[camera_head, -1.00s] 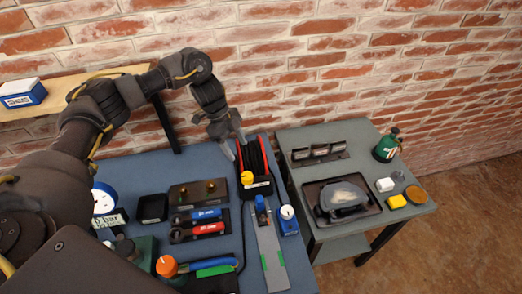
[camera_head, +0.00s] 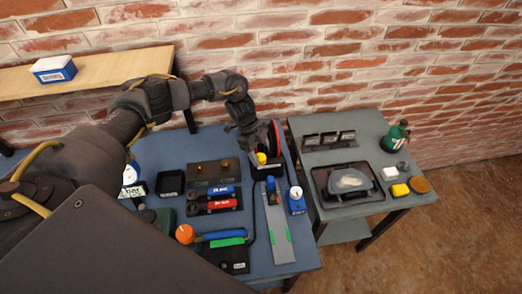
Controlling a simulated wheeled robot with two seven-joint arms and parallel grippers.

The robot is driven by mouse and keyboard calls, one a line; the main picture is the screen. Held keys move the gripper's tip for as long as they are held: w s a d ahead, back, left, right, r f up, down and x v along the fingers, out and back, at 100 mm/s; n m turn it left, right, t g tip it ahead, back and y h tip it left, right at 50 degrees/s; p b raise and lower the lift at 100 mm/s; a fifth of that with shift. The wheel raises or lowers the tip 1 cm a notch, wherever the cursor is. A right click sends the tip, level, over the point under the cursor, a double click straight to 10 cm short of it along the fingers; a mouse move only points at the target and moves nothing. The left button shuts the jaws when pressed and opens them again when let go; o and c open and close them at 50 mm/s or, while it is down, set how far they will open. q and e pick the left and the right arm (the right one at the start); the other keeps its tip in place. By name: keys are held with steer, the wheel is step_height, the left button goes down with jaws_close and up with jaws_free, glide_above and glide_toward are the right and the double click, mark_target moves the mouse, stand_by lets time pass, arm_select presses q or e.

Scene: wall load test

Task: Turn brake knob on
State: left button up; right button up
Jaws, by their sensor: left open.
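A dark reel (camera_head: 284,146) with a red edge stands at the back right of the blue table. A yellow knob (camera_head: 261,158) sits on its front left; it looks like the brake knob, but I cannot read a label. My left gripper (camera_head: 258,147) is open at the reel, with its fingers pointing down around or just beside the yellow knob. I cannot tell whether they touch it. The gripper hides part of the reel and the knob. My right gripper is not in view.
Next to the reel are a grey rail with a blue slider (camera_head: 271,186) and a blue box with a white knob (camera_head: 296,200). Blue and red tools and an orange knob (camera_head: 184,234) lie left. A grey side table (camera_head: 345,215) stands right.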

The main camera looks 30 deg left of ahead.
arm_select(q)
steer(key=shift+s+r, duration=0.25)
steer(key=shift+s, duration=0.4)
steer(key=shift+s+r, duration=0.15)
steer(key=shift+s, duration=0.1)
steer(key=c, duration=0.4)
steer(key=shift+w, duration=0.2)
steer(key=shift+c, duration=1)
steer(key=c, duration=0.4)
steer(key=shift+w+f+m+b, duration=0.15)
steer(key=shift+f+m+b, duration=0.25)
steer(key=shift+b, duration=0.55)
steer(key=shift+r, duration=0.15)
steer(key=shift+r+m, duration=0.15)
steer(key=shift+m, duration=0.15)
steer(key=o, duration=1)
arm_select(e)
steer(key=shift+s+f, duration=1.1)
